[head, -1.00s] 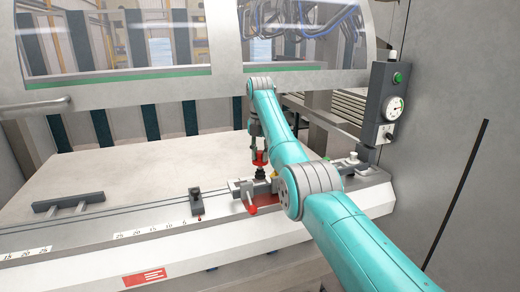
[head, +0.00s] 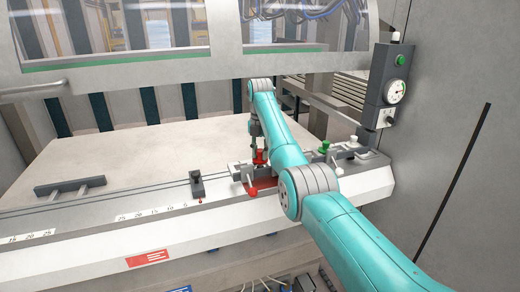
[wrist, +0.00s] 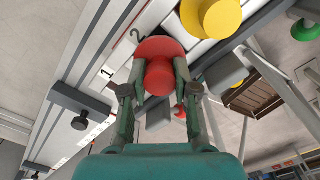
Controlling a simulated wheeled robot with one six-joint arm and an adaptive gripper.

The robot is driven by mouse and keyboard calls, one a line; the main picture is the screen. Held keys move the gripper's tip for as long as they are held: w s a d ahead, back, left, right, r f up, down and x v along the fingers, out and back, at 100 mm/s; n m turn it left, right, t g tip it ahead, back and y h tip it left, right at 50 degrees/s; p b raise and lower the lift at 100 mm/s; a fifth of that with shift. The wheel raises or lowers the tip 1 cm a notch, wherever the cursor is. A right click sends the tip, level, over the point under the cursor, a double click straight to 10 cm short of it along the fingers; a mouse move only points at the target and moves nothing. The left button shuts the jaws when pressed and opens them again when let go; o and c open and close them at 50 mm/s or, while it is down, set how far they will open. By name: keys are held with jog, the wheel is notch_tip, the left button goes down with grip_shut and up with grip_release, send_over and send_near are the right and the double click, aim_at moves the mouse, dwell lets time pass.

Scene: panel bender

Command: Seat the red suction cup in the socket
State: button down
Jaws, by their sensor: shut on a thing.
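The red suction cup (wrist: 165,72) is between the fingers of my gripper (wrist: 158,90) in the wrist view, which is shut on it. In the head view, the cup (head: 260,157) shows as a small red shape below my gripper (head: 257,146), over the bench rail. Under it in the wrist view is a pale strip (wrist: 118,62) marked 1 and 2; the cup lies beside the 2. A socket is not clearly visible; the cup and gripper cover that spot. I cannot tell whether the cup touches anything below.
A yellow cup (wrist: 217,16) is close beside the red cup, and a green one (wrist: 306,30) is farther right. A red-knobbed lever (head: 251,189) stands at the bench front. A dark clamp block (head: 196,184) is on the rail to the left. The pale plate (head: 120,155) is largely clear.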

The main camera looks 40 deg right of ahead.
jog(key=shift+f, duration=0.15)
jog(key=c, duration=0.8)
grip_release()
notch_tip(320, 180, up, 12)
dwell(0.5)
